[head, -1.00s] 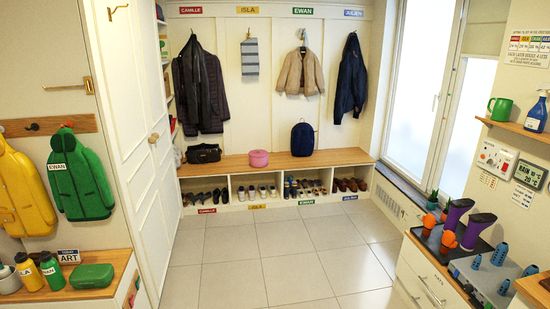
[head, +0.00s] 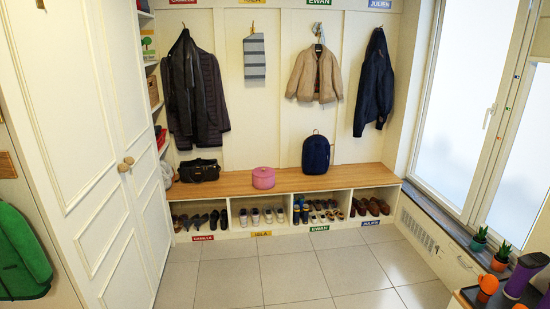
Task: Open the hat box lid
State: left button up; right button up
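A round pink box (head: 263,178), which looks like the hat box, sits on the wooden bench top (head: 235,186) against the back wall. It stands between a black bag and a dark blue backpack. Its lid appears to be on, though the box is small in the head view. Neither of my grippers shows in this view.
A black bag (head: 199,170) and a blue backpack (head: 316,154) stand on the bench. Shoes fill the cubbies below. The tiled floor (head: 290,277) is clear. A white cupboard (head: 85,150) borders the left, a window ledge with plants (head: 479,238) the right.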

aim_at(264, 172)
jog(key=i, duration=3.4)
jog(key=i+z, duration=0.15)
jog(key=i, duration=0.3)
jog(key=i+j+z, duration=0.1)
jog(key=i, duration=0.35)
